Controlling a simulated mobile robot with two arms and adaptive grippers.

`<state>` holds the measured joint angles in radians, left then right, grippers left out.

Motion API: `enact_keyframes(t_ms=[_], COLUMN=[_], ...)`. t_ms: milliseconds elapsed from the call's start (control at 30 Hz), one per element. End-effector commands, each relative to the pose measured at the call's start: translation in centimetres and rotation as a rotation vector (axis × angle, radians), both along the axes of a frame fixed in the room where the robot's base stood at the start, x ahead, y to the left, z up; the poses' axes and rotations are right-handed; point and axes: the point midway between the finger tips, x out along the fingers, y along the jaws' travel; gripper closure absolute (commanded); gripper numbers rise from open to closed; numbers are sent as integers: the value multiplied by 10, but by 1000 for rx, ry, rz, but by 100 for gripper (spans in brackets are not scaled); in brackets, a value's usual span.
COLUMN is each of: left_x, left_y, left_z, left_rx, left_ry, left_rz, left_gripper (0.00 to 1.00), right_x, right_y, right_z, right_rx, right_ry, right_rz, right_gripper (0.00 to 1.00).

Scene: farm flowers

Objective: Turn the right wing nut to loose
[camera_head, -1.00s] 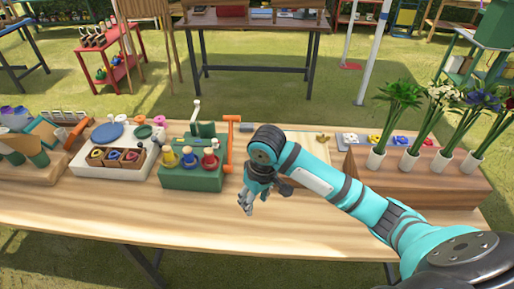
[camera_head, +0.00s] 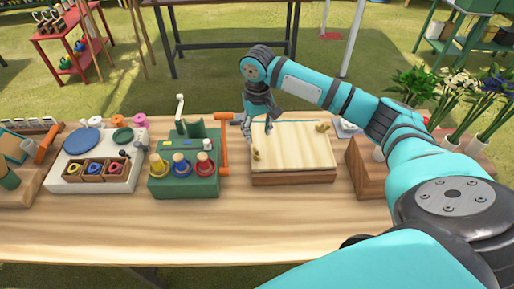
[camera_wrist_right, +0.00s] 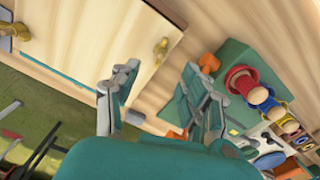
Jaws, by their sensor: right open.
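A pale wooden board on a thicker wood base (camera_head: 292,178) lies on the table, with two brass wing nuts. The right wing nut (camera_head: 322,127) is at the board's far right corner; it shows at the upper left of the right wrist view (camera_wrist_right: 19,32). The left wing nut (camera_head: 256,154) is near the board's left edge; in the right wrist view it (camera_wrist_right: 161,46) lies just ahead of my fingers. My right gripper (camera_head: 257,133) is open and empty, above the board's far left part, apart from both nuts. My left gripper is out of view.
A green block with coloured spools (camera_head: 185,190) and an orange-handled post (camera_head: 224,145) stand left of the board. A white tray (camera_head: 70,175) is farther left. A wooden flower stand (camera_head: 368,170) is at the right. The table front (camera_head: 200,230) is clear.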

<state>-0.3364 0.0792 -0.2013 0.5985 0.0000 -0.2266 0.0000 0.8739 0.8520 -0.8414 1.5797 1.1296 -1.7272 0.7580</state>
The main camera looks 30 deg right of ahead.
Motion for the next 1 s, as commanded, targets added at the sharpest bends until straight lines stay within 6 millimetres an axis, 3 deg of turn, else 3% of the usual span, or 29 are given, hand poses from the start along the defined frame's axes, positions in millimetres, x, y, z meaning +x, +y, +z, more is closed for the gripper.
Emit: enact_keyframes(t_ms=[200,300,533,700,867,1000], left_x=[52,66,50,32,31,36], left_y=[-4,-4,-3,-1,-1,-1], left_z=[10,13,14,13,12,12], left_rx=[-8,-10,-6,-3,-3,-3], left_ry=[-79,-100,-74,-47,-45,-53], left_rz=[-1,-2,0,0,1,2], left_gripper=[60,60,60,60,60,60], right_x=[-1,-1,0,0,0,0], right_y=[1,1,1,1,1,1], right_z=[-47,-64,-87,-91,-91,-91], right_rx=[1,1,1,1,1,0], right_ry=[4,3,0,0,-1,-1], right_rz=[1,1,3,3,3,3], right_gripper=[55,55,55,55,55,73])
